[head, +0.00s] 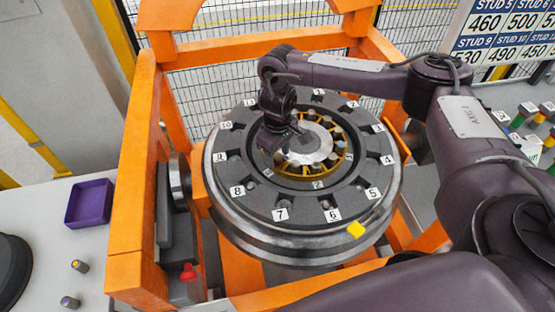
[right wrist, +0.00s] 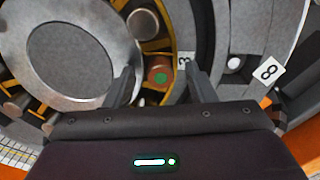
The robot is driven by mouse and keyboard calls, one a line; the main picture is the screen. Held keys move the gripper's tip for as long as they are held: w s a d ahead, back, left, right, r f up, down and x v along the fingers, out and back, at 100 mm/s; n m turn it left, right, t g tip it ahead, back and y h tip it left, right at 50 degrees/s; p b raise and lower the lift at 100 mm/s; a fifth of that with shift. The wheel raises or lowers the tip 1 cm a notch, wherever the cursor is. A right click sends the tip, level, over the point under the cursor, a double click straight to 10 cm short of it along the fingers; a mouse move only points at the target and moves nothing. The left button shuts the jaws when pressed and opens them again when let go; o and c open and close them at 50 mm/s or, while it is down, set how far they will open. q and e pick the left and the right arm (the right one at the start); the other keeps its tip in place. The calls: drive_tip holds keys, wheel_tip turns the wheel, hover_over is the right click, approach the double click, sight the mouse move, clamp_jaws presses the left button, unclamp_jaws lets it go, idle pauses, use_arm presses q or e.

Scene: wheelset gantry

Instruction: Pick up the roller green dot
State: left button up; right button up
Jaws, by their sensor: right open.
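The roller with the green dot (right wrist: 161,77) sits in the yellow cage of the bearing at the middle of the wheelset, seen in the right wrist view. My right gripper (right wrist: 158,74) is open, with one finger on each side of this roller; whether either finger touches it I cannot tell. In the head view my right gripper (head: 287,152) points down over the left part of the bearing and hides the green-dot roller. My left gripper is not in view.
Other rollers (right wrist: 143,22) sit in the cage around a grey hub (right wrist: 70,55). A numbered dark ring (head: 238,172) surrounds the bearing. The orange gantry frame (head: 135,190) stands around the wheel. A purple tray (head: 90,202) lies on the left table; coloured parts (head: 540,115) stand at right.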

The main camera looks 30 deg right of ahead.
sight(278, 156)
clamp_jaws()
idle(0.3)
drive_tip(key=shift+r, duration=0.1)
drive_tip(key=shift+w+r, duration=0.1)
drive_tip(key=shift+r, duration=0.2)
wheel_tip(278, 156, up, 19)
drive_tip(key=p, duration=0.1)
drive_tip(key=shift+r+p, duration=0.15)
drive_tip(key=shift+p, duration=0.15)
